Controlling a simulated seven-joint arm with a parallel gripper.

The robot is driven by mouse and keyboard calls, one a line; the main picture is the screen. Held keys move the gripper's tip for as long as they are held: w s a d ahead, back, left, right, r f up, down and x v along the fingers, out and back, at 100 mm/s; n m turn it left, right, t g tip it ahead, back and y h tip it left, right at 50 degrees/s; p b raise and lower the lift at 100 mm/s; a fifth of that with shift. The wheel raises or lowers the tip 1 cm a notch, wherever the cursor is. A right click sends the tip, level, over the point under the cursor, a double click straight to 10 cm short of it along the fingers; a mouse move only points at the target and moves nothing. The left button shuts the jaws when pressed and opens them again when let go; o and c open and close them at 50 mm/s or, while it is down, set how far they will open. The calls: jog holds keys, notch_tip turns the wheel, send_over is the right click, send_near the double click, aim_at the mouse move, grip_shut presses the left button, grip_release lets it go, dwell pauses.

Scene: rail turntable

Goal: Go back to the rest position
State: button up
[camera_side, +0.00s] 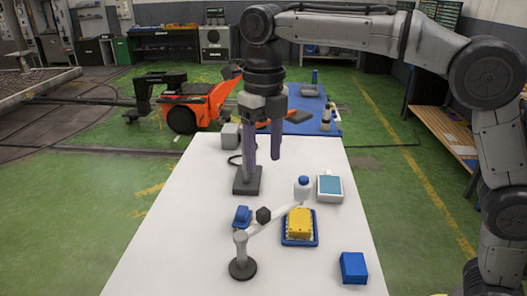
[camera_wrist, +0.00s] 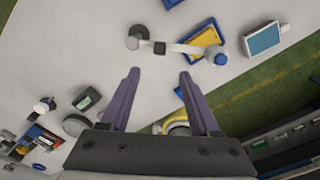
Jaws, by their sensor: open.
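My gripper (camera_side: 263,168) hangs over the far half of the white table (camera_side: 190,225), fingers pointing down. Its two purple fingers are apart, with nothing between them; they also show in the wrist view (camera_wrist: 159,73). A pale rail arm (camera_side: 272,215) runs from a grey post on a dark round base (camera_side: 242,268) toward a white piece with a blue top (camera_side: 303,188). A black cube (camera_side: 263,215) sits on the rail arm. The rail arm also shows in the wrist view (camera_wrist: 185,48), beyond the fingertips.
A yellow block (camera_side: 299,222) sits in a blue tray beside the rail. A blue box (camera_side: 353,268), a small blue object (camera_side: 242,215) and a teal-faced device (camera_side: 330,187) stand on the table. A dark square base (camera_side: 243,188) is near my fingers. The near left tabletop is clear.

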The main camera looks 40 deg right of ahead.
jog(key=s+d+r+m+t, duration=0.2)
jog(key=s+d+r+m, duration=0.15)
jog(key=s+d, duration=0.25)
jog(key=s+d+r+m+t, duration=0.1)
jog(key=s+d+r+m, duration=0.25)
jog(key=s+d, duration=0.3)
jog(key=s+d+f+m+t, duration=0.1)
jog(key=s+f+m, duration=0.4)
jog(key=m, duration=0.9)
jog(key=s+d+f+m+t, duration=0.1)
jog(key=s+f+m, duration=0.5)
jog(key=m, duration=0.9)
notch_tip(320, 180, down, 4)
jog(key=shift+s+d+r+m+t, duration=0.2)
jog(key=shift+s+d+m+t, duration=0.1)
jog(key=shift+d, duration=0.25)
